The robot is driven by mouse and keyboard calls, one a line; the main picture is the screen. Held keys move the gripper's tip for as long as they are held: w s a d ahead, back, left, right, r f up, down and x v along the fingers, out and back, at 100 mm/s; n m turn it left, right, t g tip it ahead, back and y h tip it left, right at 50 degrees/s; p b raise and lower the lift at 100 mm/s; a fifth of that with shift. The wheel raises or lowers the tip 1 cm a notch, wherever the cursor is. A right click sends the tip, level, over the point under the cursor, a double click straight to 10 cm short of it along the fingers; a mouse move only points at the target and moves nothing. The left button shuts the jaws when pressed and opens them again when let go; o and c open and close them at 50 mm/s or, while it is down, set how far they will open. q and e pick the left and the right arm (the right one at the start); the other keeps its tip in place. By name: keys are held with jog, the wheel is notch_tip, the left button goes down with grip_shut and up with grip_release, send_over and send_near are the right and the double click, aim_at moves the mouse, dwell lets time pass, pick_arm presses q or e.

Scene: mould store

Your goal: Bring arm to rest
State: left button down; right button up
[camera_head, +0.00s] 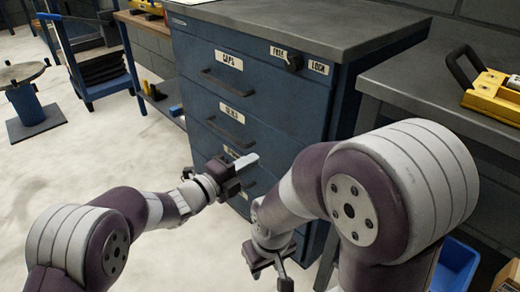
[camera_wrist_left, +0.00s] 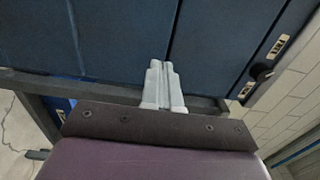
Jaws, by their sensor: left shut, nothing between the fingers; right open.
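My left gripper (camera_head: 246,161) is shut and empty in front of the blue drawer cabinet (camera_head: 262,110). In the left wrist view its two pale fingers (camera_wrist_left: 162,80) lie together against a background of blue drawer fronts. I cannot tell whether the fingertips touch the cabinet. My right gripper (camera_head: 270,272) is lower in the head view, open and empty, pointing down near the cabinet's base. My right arm hides the cabinet's lower right part.
A grey workbench (camera_head: 400,80) with a yellow tool (camera_head: 492,90) stands at the right. A blue bin (camera_head: 456,266) sits below it. A blue cart (camera_head: 100,75) and a round stand (camera_head: 26,104) are at the left. Pale floor (camera_head: 90,160) lies clear there.

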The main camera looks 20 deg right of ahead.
pick_arm(q)
jog(key=s+a+f+n+y+p, duration=0.1)
jog(key=a+f+n+y, duration=0.3)
jog(key=a+n, duration=0.3)
jog(key=a+f+n+t+y+p, duration=0.1)
jog(key=a+f+n+y, duration=0.2)
jog(key=a+n+y, duration=0.4)
jog(key=s+a+f+n+y+p, duration=0.15)
jog(key=a+f+n, duration=0.3)
jog(key=a, duration=0.45)
jog(key=s+a+r+n+g+y+p, duration=0.45)
jog(key=s+a+n, duration=0.65)
jog(key=s+a, duration=0.3)
jog(key=s+a+r+n+p, duration=0.3)
jog(key=a+r+p, duration=0.2)
jog(key=r, duration=0.4)
notch_tip(320, 180, up, 34)
jog(key=p, duration=3.4)
jog(key=shift+d+r+g+p, duration=0.25)
jog(key=shift+d+g+p, duration=0.05)
jog(key=shift+g+p, duration=0.05)
